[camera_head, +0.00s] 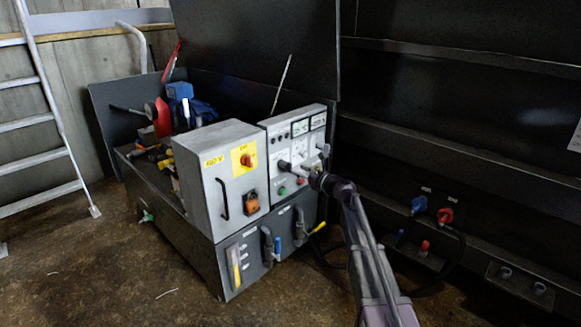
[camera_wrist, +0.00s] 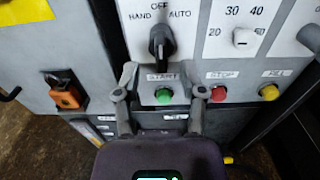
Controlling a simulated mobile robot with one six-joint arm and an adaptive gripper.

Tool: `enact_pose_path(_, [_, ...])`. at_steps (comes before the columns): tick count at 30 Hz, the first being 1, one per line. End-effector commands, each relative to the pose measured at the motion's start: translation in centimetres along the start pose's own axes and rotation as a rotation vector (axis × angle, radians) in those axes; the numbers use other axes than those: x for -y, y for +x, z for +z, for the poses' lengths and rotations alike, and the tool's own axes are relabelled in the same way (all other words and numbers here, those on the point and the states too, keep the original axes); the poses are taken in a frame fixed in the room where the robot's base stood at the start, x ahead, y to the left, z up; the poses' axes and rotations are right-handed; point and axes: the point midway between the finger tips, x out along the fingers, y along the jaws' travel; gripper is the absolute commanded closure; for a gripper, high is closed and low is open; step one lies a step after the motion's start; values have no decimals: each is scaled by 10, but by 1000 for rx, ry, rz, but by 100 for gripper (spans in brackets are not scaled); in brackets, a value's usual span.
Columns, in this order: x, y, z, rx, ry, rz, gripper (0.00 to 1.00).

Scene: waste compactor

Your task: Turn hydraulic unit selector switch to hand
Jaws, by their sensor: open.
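The selector switch (camera_wrist: 160,42) is a black knob on the light control panel in the wrist view. HAND is printed to its left, AUTO to its right and a partly cut-off OFF above. Its handle stands roughly upright, in line with OFF. In the head view the switch (camera_head: 284,166) is small on the hydraulic unit's panel. My gripper (camera_wrist: 164,86) is open and empty, its fingers spread below the knob, either side of the green START button (camera_wrist: 164,96). I cannot tell how far the fingertips are from the panel. In the head view my gripper (camera_head: 318,180) is in front of the panel.
A red STOP button (camera_wrist: 219,94), a yellow button (camera_wrist: 269,92) and a white dial (camera_wrist: 243,37) lie to the right. A grey cabinet (camera_head: 222,180) with an orange switch (camera_head: 251,202) stands left of the panel. A ladder (camera_head: 50,100) leans at far left.

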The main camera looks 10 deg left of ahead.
Motion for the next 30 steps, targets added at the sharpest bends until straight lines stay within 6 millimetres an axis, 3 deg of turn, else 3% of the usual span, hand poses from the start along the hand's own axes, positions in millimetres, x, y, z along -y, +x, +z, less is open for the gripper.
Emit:
enact_pose_path(3, [2,20,0,0,0,0,47])
enact_pose_path(9, [1,41,0,0,0,0,47])
enact_pose_path(24, [0,51,0,0,0,-1,47])
enact_pose_path(25, [0,51,0,0,0,-1,50])
enact_pose_path(30, [0,51,0,0,0,0,100])
